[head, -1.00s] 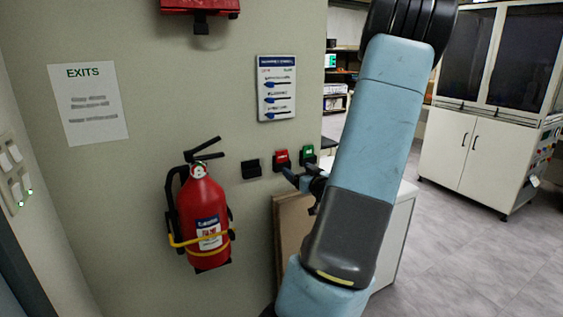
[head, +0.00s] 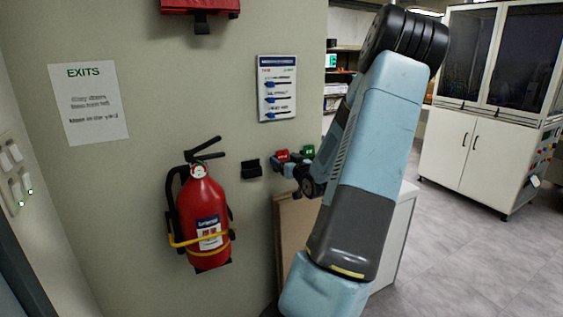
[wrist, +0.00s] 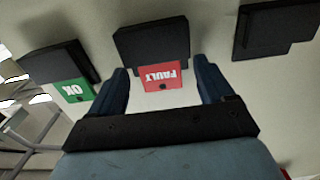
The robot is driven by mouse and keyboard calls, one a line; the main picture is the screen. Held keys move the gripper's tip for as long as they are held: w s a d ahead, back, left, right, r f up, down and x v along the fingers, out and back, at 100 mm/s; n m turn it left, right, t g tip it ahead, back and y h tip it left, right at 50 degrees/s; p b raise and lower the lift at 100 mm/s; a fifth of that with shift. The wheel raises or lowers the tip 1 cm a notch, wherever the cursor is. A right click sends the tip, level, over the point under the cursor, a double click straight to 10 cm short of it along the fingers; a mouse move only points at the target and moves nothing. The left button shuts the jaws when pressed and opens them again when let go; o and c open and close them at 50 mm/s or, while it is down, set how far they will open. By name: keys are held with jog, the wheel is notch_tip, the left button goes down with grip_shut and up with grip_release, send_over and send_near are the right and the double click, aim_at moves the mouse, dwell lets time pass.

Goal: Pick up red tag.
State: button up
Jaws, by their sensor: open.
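The red tag (wrist: 162,76) reads "FAULT" and sits in a black wall holder (wrist: 150,40) in the wrist view. In the head view the red tag (head: 281,155) is partly covered by my gripper (head: 284,168). In the wrist view my gripper (wrist: 163,85) is open, with one finger on each side of the tag's lower part.
A green "OK" tag (wrist: 70,92) hangs in a holder to the left in the wrist view. An empty black holder (wrist: 275,28) is to the right. A fire extinguisher (head: 203,218) and a wall board (head: 277,88) are nearby.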

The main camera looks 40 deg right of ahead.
jog(key=shift+c, duration=0.2)
jog(key=c, duration=1.1)
jog(key=shift+o, duration=0.2)
jog(key=shift+r, duration=0.15)
jog(key=shift+r, duration=0.25)
jog(key=r, duration=0.3)
jog(key=shift+s, duration=0.3)
jog(key=s+a+r, duration=0.2)
jog(key=s+r, duration=0.7)
jog(key=s, duration=0.4)
notch_tip(320, 180, up, 7)
jog(key=shift+s+a, duration=0.15)
